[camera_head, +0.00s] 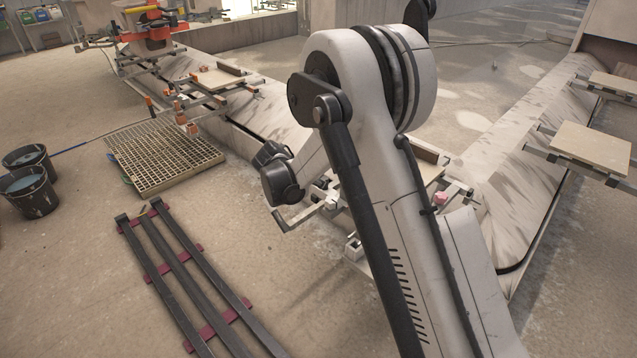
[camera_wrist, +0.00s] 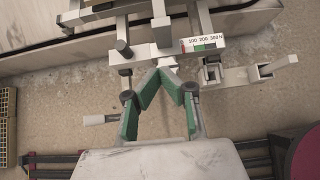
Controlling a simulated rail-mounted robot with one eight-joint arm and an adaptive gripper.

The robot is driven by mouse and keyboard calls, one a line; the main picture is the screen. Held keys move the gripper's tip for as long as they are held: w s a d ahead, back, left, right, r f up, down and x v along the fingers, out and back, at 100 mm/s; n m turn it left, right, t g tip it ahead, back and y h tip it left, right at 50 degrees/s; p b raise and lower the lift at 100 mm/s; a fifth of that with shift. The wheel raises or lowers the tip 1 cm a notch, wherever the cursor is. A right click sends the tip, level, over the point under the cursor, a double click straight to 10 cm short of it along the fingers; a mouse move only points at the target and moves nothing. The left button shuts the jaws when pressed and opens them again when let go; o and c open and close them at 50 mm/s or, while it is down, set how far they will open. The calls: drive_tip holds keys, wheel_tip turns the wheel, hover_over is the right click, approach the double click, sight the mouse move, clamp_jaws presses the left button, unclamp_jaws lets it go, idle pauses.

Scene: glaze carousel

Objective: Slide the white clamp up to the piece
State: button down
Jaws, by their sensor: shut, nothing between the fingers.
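In the wrist view my gripper (camera_wrist: 165,72) is shut and empty, its green-padded fingers meeting at the tips. The tips are just below a pale crossbar (camera_wrist: 140,54) of the clamping frame, by a dark upright post; I cannot tell whether they touch. A pale, white-grey clamp part (camera_wrist: 240,76) with upright jaws is to the right of the fingers, apart from them. I cannot tell for sure that it is the white clamp. In the head view a pale piece (camera_head: 428,171) shows partly behind my arm, on the frame. My arm hides most of this station.
A force scale (camera_wrist: 203,43) with a green mark is on the frame, above right of the fingers. In the head view, dark rails (camera_head: 183,275), a floor grate (camera_head: 165,155) and buckets (camera_head: 30,190) are at left. Another station with a tile (camera_head: 590,148) is at right.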

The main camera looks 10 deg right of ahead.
sight(341, 184)
drive_tip(key=b+x, duration=0.1)
drive_tip(key=x, duration=0.5)
drive_tip(key=shift+w+d+f+b, duration=0.1)
drive_tip(key=shift+d+f+b, duration=0.1)
drive_tip(key=shift+f+b, duration=0.1)
drive_tip(key=shift+w+d+b, duration=0.3)
drive_tip(key=shift+w+d, duration=0.4)
drive_tip(key=shift+d, duration=0.3)
drive_tip(key=shift+w+d, duration=0.35)
drive_tip(key=shift+d, duration=0.1)
drive_tip(key=shift+w+d+r, duration=0.15)
drive_tip(key=shift+d, duration=0.05)
drive_tip(key=shift+w, duration=0.1)
